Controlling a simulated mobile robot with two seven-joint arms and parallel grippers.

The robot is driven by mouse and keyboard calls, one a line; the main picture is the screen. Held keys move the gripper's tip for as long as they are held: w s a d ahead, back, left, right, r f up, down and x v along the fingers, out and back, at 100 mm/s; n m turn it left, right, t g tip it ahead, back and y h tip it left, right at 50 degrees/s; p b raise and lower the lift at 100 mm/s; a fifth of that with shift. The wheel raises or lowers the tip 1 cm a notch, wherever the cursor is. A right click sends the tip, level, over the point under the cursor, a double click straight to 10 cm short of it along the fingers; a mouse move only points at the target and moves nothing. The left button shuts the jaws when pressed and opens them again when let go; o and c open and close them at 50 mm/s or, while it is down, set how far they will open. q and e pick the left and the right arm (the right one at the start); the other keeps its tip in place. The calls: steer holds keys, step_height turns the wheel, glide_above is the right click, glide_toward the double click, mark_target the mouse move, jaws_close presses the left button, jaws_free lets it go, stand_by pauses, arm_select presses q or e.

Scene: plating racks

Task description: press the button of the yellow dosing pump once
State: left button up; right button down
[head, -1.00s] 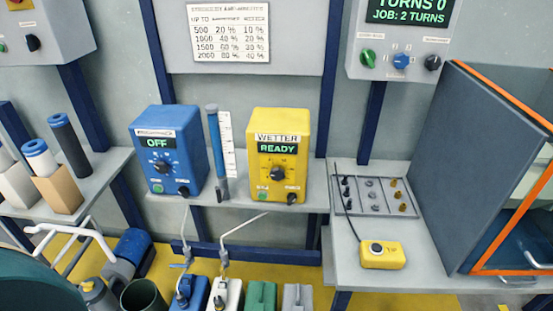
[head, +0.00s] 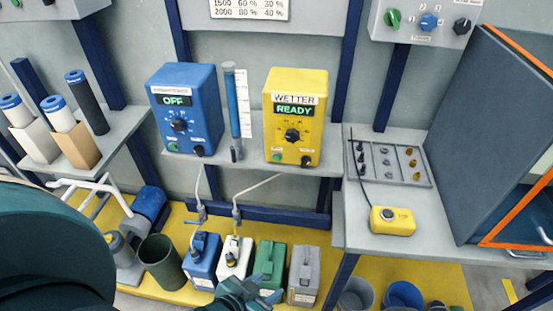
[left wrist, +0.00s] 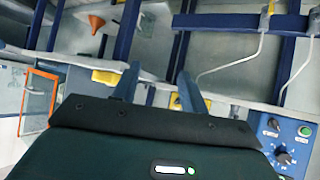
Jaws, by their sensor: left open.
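The yellow dosing pump (head: 296,85) stands upright on the middle shelf. Its label reads WETTER and its green display reads READY. A black dial (head: 292,136) sits on its front, with a small green button (head: 277,157) at lower left and a dark knob (head: 306,160) at lower right. My left gripper (head: 258,293) is low at the bottom of the head view, in front of and well below the pump, touching nothing I can make out. Its two fingers are apart in the left wrist view (left wrist: 155,88), where a yellow patch, likely the pump, is mostly hidden. My right gripper is out of view.
A blue pump (head: 185,100) showing OFF and a blue tube (head: 232,110) stand left of the yellow pump. Several canisters (head: 270,262) with hoses stand below. A yellow button box (head: 392,221) lies on the right table, beside a grey cabinet (head: 465,130).

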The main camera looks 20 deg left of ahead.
arm_select(q)
jaws_close()
stand_by(1.5)
